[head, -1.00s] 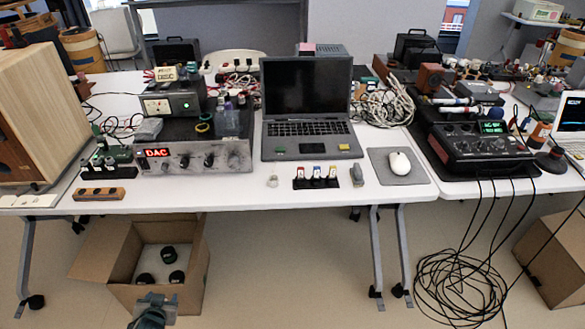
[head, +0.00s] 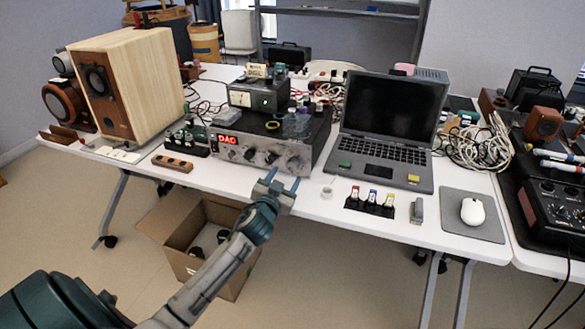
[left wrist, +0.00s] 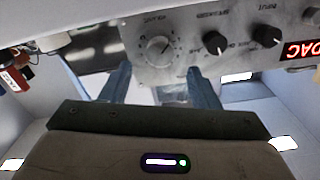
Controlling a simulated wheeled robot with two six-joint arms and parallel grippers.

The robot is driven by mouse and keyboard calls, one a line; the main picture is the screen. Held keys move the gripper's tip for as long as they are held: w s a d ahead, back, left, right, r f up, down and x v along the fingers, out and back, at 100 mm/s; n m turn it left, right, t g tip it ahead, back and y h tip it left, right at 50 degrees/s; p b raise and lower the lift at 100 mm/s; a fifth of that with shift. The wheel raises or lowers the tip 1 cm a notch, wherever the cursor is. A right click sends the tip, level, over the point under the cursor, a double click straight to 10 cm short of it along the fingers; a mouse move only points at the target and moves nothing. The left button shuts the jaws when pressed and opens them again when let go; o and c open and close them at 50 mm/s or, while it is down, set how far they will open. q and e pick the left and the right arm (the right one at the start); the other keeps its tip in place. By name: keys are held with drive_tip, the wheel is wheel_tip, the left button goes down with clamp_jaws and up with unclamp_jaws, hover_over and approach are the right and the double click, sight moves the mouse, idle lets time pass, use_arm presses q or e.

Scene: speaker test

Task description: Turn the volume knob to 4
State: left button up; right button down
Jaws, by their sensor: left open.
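The silver amplifier (head: 262,154) stands on the table with a red lit "DAC" display. In the left wrist view its panel shows a large silver volume knob (left wrist: 160,46) with a printed scale around it, and two black knobs beside it. The volume knob's exact setting is too small to read. My left gripper (head: 281,179) is open and empty in front of the panel's right part. In the left wrist view its two blue fingertips (left wrist: 159,70) are apart, on either side of the knob's column but short of it. My right gripper is not in view.
A laptop (head: 385,120) stands right of the amplifier. A black holder with several coloured sticks (head: 370,200) and a mouse (head: 472,211) are near the front edge. A wooden speaker (head: 135,85) is at left. An open cardboard box (head: 185,225) is under the table.

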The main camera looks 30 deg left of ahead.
sight(292, 166)
use_arm(q)
drive_tip(key=x, duration=0.5)
drive_tip(key=shift+w, duration=0.15)
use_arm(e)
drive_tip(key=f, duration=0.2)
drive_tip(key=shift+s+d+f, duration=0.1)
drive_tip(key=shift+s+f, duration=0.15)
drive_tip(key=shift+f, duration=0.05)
use_arm(q)
drive_tip(key=shift+p, duration=0.3)
drive_tip(key=c, duration=1)
